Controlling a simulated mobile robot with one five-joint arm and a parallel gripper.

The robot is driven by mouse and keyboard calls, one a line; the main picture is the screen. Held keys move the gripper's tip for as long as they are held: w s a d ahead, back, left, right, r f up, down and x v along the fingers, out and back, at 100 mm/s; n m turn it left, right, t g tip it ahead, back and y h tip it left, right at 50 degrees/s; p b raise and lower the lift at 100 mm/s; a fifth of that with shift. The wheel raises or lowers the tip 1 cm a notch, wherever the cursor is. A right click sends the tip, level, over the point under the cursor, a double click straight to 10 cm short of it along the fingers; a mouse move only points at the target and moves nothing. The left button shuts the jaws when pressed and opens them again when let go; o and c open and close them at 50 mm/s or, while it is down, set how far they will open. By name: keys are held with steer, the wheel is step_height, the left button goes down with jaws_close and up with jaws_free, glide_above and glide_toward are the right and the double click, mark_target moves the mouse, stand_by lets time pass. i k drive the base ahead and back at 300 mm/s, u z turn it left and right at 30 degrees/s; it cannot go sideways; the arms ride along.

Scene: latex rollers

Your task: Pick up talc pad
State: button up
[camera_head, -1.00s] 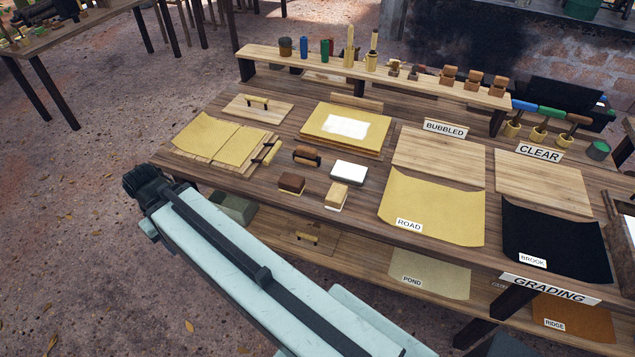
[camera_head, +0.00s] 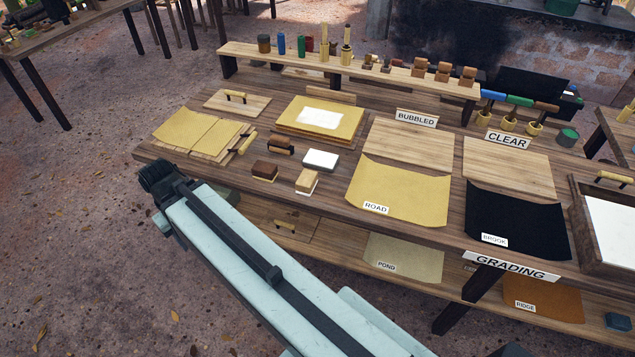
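No label names the talc pad. A small white-topped block (camera_head: 320,159) lies on the table near the middle and may be it. Beside it are a pale wooden block with a white underside (camera_head: 307,181) and a dark brown block with a pale underside (camera_head: 265,170). My gripper (camera_head: 155,175) is at the end of my pale arm, at the left, off the table's front-left corner in the picture. It is apart from all the blocks. Its fingers are dark and seen from behind, so their opening is unclear.
Yellow sheets (camera_head: 195,132) are at left; a yellow ROAD sheet (camera_head: 400,190) and black BROOK sheet (camera_head: 515,222) are at right. A raised shelf (camera_head: 350,72) with bottles and stamps runs along the back. A framed tray (camera_head: 578,235) stands far right.

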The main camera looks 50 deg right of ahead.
mark_target(306, 185)
steer(key=z, duration=1.55)
steer(key=i, duration=0.25)
steer(key=u, duration=2.65)
steer(key=k, duration=0.65)
steer(key=z, duration=0.3)
steer(key=i, duration=0.5)
steer(key=z, duration=0.05)
